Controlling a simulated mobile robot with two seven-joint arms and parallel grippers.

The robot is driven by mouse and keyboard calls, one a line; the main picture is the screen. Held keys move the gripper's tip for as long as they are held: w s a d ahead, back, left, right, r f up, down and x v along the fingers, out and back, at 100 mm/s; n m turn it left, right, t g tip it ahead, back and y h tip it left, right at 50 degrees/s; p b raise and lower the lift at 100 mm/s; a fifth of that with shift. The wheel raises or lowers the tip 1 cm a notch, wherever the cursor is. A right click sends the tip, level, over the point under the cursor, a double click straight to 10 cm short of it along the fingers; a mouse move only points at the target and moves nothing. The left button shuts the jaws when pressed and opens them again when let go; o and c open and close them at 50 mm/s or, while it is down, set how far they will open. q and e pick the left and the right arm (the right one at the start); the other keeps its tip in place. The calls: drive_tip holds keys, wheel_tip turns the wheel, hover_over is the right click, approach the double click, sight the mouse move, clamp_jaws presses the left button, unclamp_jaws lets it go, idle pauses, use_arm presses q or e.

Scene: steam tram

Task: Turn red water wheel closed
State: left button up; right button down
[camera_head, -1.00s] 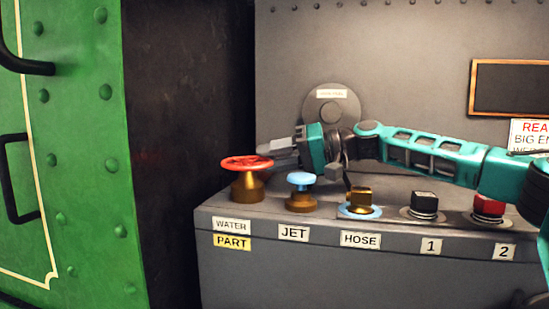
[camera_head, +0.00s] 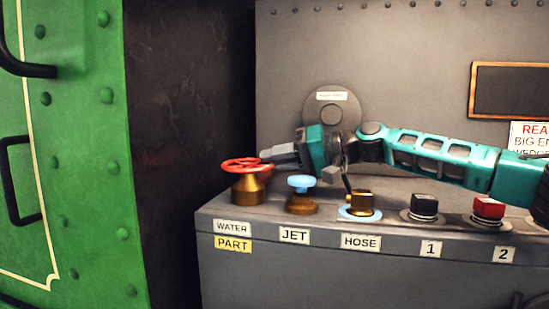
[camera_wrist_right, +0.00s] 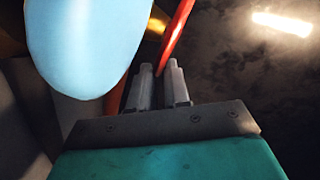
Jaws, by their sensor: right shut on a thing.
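The red water wheel (camera_head: 246,164) sits on a brass base (camera_head: 248,188) at the left end of the grey console, behind the WATER label (camera_head: 232,228) and the yellow PART label (camera_head: 233,244). My right gripper (camera_head: 266,155) reaches in from the right and is shut on the wheel's right rim. In the right wrist view the red rim (camera_wrist_right: 178,35) runs down to the fingers (camera_wrist_right: 158,80). A large pale blue shape, the JET knob (camera_wrist_right: 85,40), fills the upper left there. My left gripper is not in view.
The blue JET knob (camera_head: 301,183) stands just right of the wheel, under my right gripper. The brass HOSE fitting (camera_head: 361,200), black button (camera_head: 424,205) and red button (camera_head: 488,208) follow to the right. A green riveted panel (camera_head: 75,150) stands at left.

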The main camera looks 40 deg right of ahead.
drive_tip(key=shift+s+m+t+h+p, duration=0.4)
drive_tip(key=shift+m+t+h+p, duration=0.15)
drive_tip(key=shift+p, duration=0.25)
drive_tip(key=shift+s+a+f+m+t+h+p, duration=0.15)
drive_tip(key=shift+f+m+t+h+p, duration=0.1)
drive_tip(key=shift+m+h+p, duration=0.25)
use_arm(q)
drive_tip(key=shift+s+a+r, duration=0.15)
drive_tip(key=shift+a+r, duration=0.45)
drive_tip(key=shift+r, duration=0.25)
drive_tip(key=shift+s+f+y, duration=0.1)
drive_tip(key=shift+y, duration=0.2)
use_arm(e)
drive_tip(key=c, duration=1.5)
unclamp_jaws()
drive_tip(key=shift+c, duration=0.2)
drive_tip(key=o, duration=0.3)
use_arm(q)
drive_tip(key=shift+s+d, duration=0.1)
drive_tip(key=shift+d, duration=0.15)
use_arm(e)
drive_tip(key=shift+o, duration=0.2)
drive_tip(key=shift+r, duration=0.1)
drive_tip(key=shift+s, duration=0.1)
